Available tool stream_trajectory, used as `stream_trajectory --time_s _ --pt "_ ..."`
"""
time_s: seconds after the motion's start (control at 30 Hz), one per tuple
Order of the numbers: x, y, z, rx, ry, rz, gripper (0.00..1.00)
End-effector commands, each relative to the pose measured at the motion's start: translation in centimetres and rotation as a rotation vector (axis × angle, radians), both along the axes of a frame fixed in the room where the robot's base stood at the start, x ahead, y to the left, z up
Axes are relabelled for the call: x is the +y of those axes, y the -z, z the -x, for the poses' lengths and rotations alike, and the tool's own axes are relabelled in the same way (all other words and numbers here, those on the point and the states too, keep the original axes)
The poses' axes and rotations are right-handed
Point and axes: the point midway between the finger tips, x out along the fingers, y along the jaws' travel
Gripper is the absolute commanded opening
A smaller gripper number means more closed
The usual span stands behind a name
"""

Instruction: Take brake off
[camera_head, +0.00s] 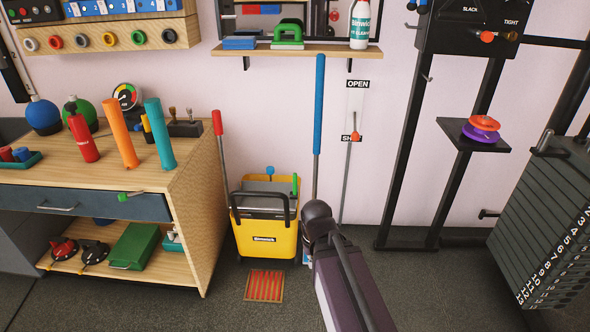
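No part in view is labelled as a brake, and I cannot tell which one it is. A yellow wheeled-type bucket (268,240) with a black handle stands on the floor against the wall. A small green lever (294,184) rises at its right rim, and a blue knob (270,171) rises at its back. My dark arm comes up from the bottom edge and ends in a rounded joint just right of the bucket. My gripper does not show. The bucket's lower right side is partly hidden by my arm.
A wooden bench (190,215) with tubes and bottles stands left. A red and orange slatted grate (265,286) lies before the bucket. A blue-handled pole (318,105) stands behind my arm. A weight stack (545,215) stands right. Floor between my arm and the stack is clear.

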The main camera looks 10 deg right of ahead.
Motion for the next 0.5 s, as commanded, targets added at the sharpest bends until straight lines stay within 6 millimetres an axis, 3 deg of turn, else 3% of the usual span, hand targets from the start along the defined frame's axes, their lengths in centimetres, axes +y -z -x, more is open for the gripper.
stream_trajectory --time_s 0.03,0.2,0.5 --pt "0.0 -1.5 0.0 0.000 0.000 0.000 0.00" --pt "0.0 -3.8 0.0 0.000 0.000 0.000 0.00" --pt "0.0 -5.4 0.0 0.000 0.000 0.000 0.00"
